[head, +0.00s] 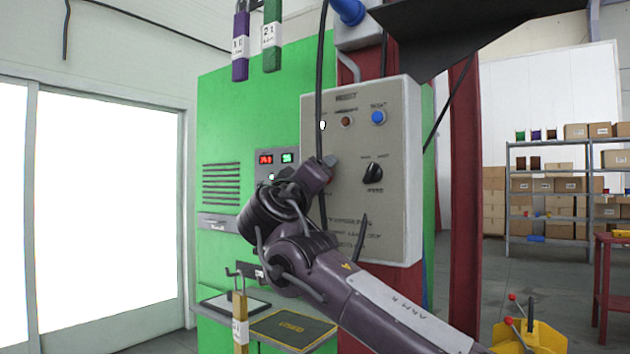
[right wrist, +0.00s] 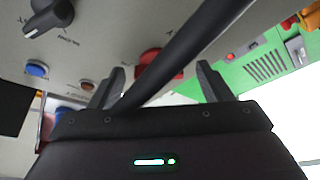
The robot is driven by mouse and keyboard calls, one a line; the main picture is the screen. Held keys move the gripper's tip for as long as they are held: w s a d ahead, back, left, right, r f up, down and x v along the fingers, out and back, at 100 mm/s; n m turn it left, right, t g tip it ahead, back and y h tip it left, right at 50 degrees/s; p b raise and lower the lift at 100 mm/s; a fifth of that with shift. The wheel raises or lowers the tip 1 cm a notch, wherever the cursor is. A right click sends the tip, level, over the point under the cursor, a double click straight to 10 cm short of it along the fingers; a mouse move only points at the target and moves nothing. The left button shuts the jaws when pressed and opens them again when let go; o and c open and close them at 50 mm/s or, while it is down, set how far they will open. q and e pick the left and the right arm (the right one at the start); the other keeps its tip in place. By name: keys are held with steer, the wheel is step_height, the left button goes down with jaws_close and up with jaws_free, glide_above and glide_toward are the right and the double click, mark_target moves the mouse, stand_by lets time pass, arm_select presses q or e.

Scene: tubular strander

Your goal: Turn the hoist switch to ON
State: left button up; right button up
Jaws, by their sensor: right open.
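The grey hoist panel (head: 400,225) stands upright on a red column. Its black rotary switch (head: 373,173) sits right of centre with small labels around it that I cannot read, and its setting is unclear. The switch also shows at the upper left of the right wrist view (right wrist: 48,16). My right gripper (head: 325,166) is left of the switch, close to the panel, apart from the switch. In the right wrist view it is open (right wrist: 160,85), facing a red button (right wrist: 165,62). A black cable (right wrist: 185,52) crosses between its fingers; contact is unclear. My left gripper is out of view.
The black cable hangs in front of the panel. A blue button (head: 378,117) and a small brown-red lamp (head: 346,121) are above the switch. A green cabinet (head: 235,120) stands behind on the left, with a shelf (head: 295,328) low down. Space right of the switch is clear.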

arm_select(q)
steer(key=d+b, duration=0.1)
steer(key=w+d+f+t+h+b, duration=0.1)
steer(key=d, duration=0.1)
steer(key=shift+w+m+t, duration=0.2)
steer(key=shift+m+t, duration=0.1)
arm_select(e)
steer(key=v, duration=0.8)
